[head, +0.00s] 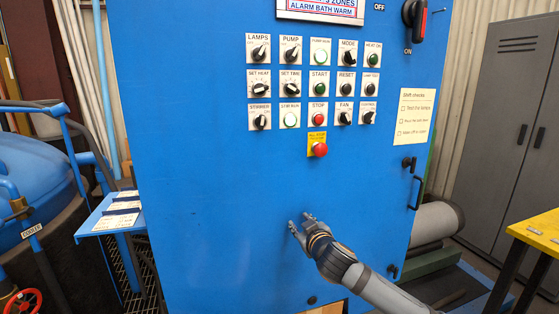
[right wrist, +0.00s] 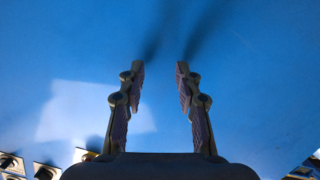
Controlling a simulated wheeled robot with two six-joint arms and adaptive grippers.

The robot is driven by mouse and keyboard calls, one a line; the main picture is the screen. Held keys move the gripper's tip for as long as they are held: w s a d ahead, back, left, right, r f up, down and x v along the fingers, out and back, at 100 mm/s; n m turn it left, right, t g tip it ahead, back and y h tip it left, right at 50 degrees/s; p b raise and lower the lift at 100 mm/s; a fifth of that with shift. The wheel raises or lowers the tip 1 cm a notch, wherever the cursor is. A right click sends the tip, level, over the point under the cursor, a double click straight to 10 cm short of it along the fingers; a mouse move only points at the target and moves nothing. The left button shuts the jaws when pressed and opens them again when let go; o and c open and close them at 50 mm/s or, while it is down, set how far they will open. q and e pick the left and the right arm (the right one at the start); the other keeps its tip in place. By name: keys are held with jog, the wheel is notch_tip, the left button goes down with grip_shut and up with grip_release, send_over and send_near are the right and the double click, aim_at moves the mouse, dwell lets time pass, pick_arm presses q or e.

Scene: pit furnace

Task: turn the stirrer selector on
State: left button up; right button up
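The stirrer selector (head: 260,121) is a black knob on a small white plate at the left end of the panel's third row of controls. The picture is too small to tell its setting surely. A pale lamp with a green rim (head: 290,119) sits just to its right. My right gripper (head: 299,226) is in front of the lower blue panel, well below and a little right of the selector, touching no control. In the right wrist view its two fingers (right wrist: 160,85) stand apart with only blue panel between them. My left gripper is not in view.
A red emergency stop (head: 319,150) on a yellow plate lies between my gripper and the rows of knobs and buttons. A red-and-black main switch (head: 414,18) is at upper right. A blue shelf with papers (head: 112,222) juts out left. The lower blue panel is bare.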

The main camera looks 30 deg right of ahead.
jog(key=s+a+r+m+t+y+p, duration=0.1)
jog(key=s+a+r+m+y+p, duration=0.1)
jog(key=a+r+p, duration=0.9)
jog(key=m+t+h+p, duration=0.15)
jog(key=m+p, duration=0.25)
jog(key=p, duration=0.9)
send_near(262, 125)
jog(key=p+x, duration=0.2)
jog(key=x, duration=0.6)
jog(key=shift+w+r+p, duration=0.15)
jog(key=shift+w+p, duration=0.05)
jog(key=shift+p, duration=0.2)
jog(key=shift+c, duration=0.4)
grip_shut()
